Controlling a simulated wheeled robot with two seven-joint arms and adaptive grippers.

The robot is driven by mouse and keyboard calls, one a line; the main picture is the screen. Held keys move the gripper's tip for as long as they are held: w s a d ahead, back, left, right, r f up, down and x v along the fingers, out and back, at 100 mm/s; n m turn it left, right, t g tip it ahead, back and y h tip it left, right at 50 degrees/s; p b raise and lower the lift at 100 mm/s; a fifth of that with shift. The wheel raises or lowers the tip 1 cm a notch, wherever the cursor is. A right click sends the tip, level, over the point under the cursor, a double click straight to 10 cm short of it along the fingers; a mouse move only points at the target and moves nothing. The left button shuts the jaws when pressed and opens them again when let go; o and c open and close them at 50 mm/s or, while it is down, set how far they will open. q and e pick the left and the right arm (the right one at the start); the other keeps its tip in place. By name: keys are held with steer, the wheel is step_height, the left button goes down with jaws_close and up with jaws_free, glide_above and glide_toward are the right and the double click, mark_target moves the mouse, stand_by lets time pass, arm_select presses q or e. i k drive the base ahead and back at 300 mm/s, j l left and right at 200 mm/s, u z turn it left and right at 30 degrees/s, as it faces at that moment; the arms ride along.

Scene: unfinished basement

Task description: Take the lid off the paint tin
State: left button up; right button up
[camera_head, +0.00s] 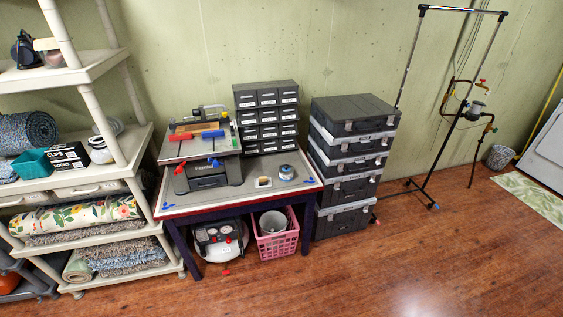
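A small round tin (286,173), which looks like the paint tin, stands on the right part of the workbench top. It has a blue and pale side and a light top. It is too small to tell how its lid sits. A small pale block-like item with a brownish top (263,182) lies just left of it. Neither of my grippers is in view.
The workbench (215,207) stands against the wall. A tool stand with tools (205,145) and a drawer cabinet (267,115) occupy its back and left. Shelving (130,145) is at left, stacked toolboxes (350,155) at right. The front floor is clear.

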mark_target(286, 169)
steer(key=i+l+u, duration=0.3)
steer(key=i+l, duration=0.15)
steer(key=l, duration=0.15)
steer(key=i+l+u, duration=0.25)
steer(key=i+l, duration=0.15)
steer(key=l, duration=0.25)
steer(key=i+l+u, duration=0.15)
steer(key=l, duration=0.2)
steer(key=i+l+u, duration=0.15)
steer(key=l, duration=0.25)
